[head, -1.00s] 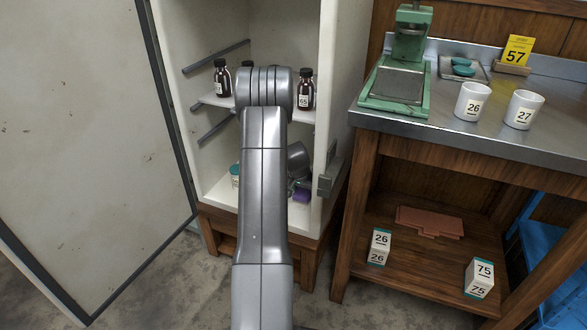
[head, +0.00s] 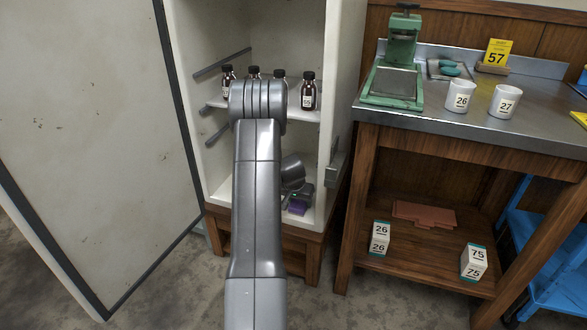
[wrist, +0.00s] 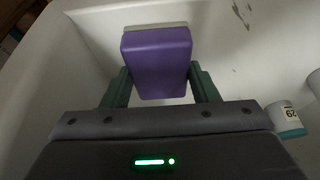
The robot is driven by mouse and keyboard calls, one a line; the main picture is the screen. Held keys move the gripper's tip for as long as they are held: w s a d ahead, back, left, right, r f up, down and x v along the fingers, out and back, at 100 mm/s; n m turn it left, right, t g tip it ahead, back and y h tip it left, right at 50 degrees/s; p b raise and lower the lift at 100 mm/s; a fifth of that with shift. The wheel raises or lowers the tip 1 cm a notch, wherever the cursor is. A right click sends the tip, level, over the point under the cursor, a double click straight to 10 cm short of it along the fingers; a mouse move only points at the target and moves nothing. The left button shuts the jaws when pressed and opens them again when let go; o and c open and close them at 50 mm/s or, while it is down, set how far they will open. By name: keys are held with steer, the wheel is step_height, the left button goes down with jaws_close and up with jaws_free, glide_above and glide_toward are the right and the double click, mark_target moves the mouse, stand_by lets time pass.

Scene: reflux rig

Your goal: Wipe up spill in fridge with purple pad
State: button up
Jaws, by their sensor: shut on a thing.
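The purple pad (wrist: 157,62) is a block with a pale strip along its far edge. My gripper (wrist: 162,86) is shut on it, with one green finger at each side. In the head view the pad (head: 297,208) is low in the open fridge (head: 340,60), near the front edge of its floor. I cannot tell whether the pad touches the floor. A few dark specks (wrist: 240,14) show on the pale surface beyond the pad in the wrist view; I cannot tell whether they are the spill. My arm hides part of the fridge floor in the head view.
Several dark bottles (head: 308,90) stand on the fridge shelf above. A white labelled jar (wrist: 290,118) with a teal end is right of my gripper. The fridge door (head: 90,130) is open at left. A wooden workbench (head: 365,190) stands close at right.

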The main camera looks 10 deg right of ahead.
steer(key=shift+r+p, duration=2.05)
steer(key=shift+r, duration=1.95)
